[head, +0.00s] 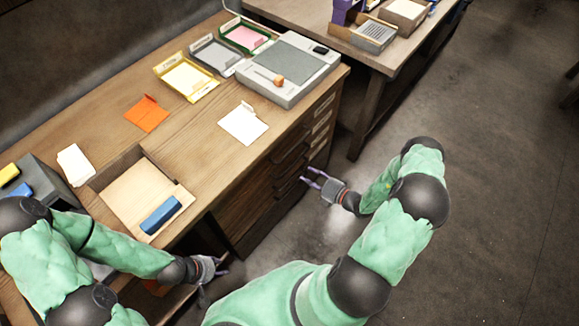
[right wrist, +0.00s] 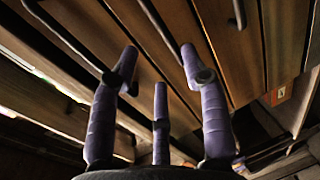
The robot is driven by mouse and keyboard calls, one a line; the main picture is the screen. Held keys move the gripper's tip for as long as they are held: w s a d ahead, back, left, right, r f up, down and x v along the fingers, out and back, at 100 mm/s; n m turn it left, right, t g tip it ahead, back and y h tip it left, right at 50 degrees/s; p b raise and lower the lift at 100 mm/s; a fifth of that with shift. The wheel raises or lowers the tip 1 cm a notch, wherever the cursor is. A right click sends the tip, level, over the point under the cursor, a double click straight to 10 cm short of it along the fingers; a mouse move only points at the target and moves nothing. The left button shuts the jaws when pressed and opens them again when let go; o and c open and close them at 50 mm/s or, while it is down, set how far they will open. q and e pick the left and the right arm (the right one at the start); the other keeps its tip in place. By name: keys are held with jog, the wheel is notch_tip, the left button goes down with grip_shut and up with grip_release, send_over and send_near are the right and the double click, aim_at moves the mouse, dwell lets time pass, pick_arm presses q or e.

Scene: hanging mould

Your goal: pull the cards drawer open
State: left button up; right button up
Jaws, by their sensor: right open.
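The wooden desk has a stack of drawers (head: 285,165) on its front right side, with dark handles and pale labels. The labels are too small to read, so I cannot tell which drawer is the cards drawer. My right gripper (head: 311,180) is open and empty in front of the stack, apart from it in the head view. In the right wrist view the spread purple fingers (right wrist: 158,70) point at wooden drawer fronts (right wrist: 225,45) with metal bar handles (right wrist: 165,30). No handle is visibly gripped. My left gripper (head: 218,268) is low by the desk's front edge, small and partly unclear.
On the desk are a grey flat device (head: 290,65), a yellow tray (head: 187,77), a grey tray (head: 215,55), a green tray (head: 246,36), an orange envelope (head: 146,115) and a white card (head: 243,124). A second table (head: 375,60) stands behind. Open floor (head: 480,200) lies right.

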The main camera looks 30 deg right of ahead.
aim_at(291, 167)
jog(key=b+x, duration=0.3)
jog(key=x, duration=0.7)
jog(key=shift+w+a, duration=0.15)
jog(key=shift+a, duration=0.05)
grip_shut()
